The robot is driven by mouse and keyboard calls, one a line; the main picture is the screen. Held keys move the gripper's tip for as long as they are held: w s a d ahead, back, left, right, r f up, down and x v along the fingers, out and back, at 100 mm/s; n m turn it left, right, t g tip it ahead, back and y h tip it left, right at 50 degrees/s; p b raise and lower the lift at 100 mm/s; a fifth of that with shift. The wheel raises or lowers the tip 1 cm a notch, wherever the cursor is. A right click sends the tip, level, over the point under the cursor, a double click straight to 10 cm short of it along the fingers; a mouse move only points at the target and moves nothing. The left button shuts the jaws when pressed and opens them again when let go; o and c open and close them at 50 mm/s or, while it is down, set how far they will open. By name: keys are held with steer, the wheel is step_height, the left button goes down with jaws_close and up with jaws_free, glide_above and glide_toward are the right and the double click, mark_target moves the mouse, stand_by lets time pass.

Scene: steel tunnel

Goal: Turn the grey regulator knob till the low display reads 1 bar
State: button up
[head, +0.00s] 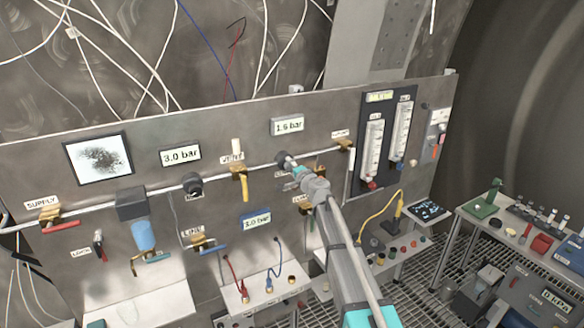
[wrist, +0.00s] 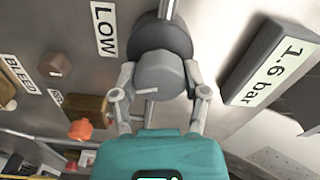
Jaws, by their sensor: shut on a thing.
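The grey regulator knob (wrist: 162,78) sits on a dark round body beside the LOW label (wrist: 104,30) in the wrist view. My gripper (wrist: 160,84) is shut on the knob, one finger on each side. A small white mark shows on the knob's face. The low display (wrist: 265,70) beside it reads 1.6 bar. In the head view this display (head: 287,125) hangs above my gripper (head: 297,171), and the knob is mostly hidden by the gripper.
Left on the panel are a 3.0 bar display (head: 180,156) and a second dark knob (head: 192,184). A brass valve (head: 239,176) stands left of my gripper, flowmeters (head: 373,150) to the right. In the wrist view an orange part (wrist: 80,129) is near my left finger.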

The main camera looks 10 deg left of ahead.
steer(key=shift+n, duration=0.6)
steer(key=o, duration=1.1)
steer(key=shift+o, duration=0.2)
steer(key=shift+s, duration=0.1)
steer(key=v, duration=1.2)
